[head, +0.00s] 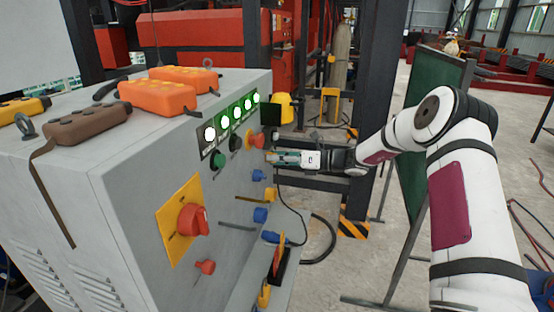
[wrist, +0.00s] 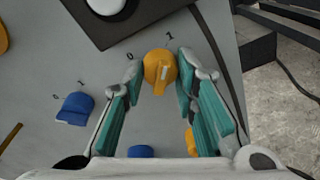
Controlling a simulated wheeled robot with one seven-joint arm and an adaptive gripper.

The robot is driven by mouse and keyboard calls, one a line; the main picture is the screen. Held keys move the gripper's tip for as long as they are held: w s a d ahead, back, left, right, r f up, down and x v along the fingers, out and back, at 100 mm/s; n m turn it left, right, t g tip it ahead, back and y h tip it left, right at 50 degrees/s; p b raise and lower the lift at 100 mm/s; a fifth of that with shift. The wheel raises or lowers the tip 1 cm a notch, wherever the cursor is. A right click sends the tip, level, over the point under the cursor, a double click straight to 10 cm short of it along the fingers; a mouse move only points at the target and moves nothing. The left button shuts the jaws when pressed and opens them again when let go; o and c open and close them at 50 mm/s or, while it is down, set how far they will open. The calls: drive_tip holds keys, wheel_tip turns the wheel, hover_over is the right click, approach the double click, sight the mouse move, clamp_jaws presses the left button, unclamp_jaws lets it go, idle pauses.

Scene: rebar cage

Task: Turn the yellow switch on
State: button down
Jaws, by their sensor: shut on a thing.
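In the wrist view the yellow switch (wrist: 158,68) is a round knob with a raised grip and a pale mark, on the grey panel. The labels 0 and 1 are printed above it, to its left and right; the mark sits close to upright, tilted slightly toward the 1 side. My gripper (wrist: 160,76) has one fingertip on each side of the knob and is shut on it. In the head view my gripper (head: 272,157) reaches the cabinet's panel from the right, and its fingers hide the switch there.
The grey control cabinet (head: 130,205) carries a red rotary switch (head: 192,219), a green button (head: 218,159) and lit white lamps (head: 224,121). A blue switch (wrist: 75,108) and another yellow knob (wrist: 191,142) are close to my fingers. Orange pendants (head: 158,97) lie on top.

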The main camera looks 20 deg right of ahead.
drive_tip(key=shift+f+m, duration=0.1)
drive_tip(key=shift+m, duration=0.4)
idle(0.3)
drive_tip(key=c, duration=1.6)
unclamp_jaws()
drive_tip(key=shift+o, duration=0.2)
drive_tip(key=v, duration=1.2)
drive_tip(key=shift+d, duration=0.15)
